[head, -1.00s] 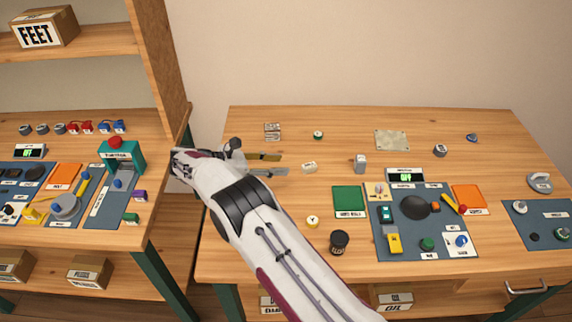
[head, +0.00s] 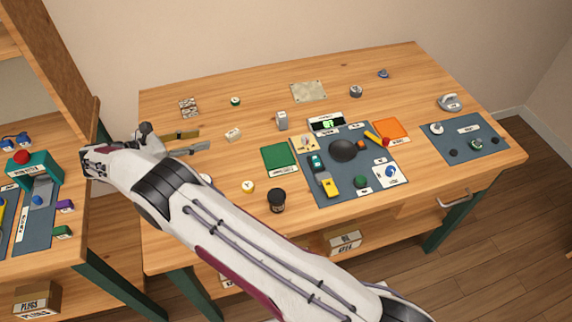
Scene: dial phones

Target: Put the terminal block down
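My arm crosses the head view from the lower right to the upper left. Its wrist hangs over the gap between the two benches. Dark parts at its far end seem to belong to my gripper (head: 147,131), above the left edge of the right bench. The fingertips cannot be made out, nor whether they hold anything. A small white block (head: 233,134) lies on the bench to the right, apart from the gripper. It may be the terminal block, but its label is too small to read.
An olive bar (head: 182,135) and a grey bar (head: 190,148) show beside the gripper. On the right bench (head: 250,80) are a grey upright block (head: 281,120), a green pad (head: 280,158), a black cup (head: 277,200) and a blue-grey mat (head: 325,188) with several parts.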

